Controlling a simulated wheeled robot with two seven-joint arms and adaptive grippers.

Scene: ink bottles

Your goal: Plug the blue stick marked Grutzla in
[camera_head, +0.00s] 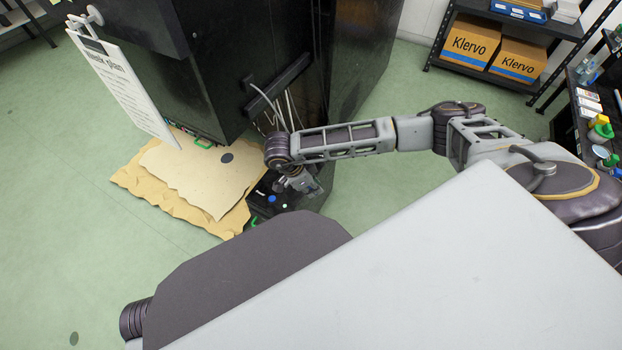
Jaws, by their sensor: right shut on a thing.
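My right arm reaches in from the right, and its gripper (296,184) points down over a low black unit (262,212) at the foot of the dark cabinet. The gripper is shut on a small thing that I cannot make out. A small blue spot (272,198) and a pale green spot (285,206) show on the black unit beside the fingers. I cannot tell whether the blue spot is a stick, a button or a light. No stick marked Grutzla can be read. My left gripper is not in view.
The large dark cabinet (215,70) stands close behind the gripper, with pale cables (291,108) hanging from it. A white sign (122,85) hangs at its left. Torn cardboard (190,180) lies on the floor. Klervo boxes (480,45) sit on a shelf at the back right.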

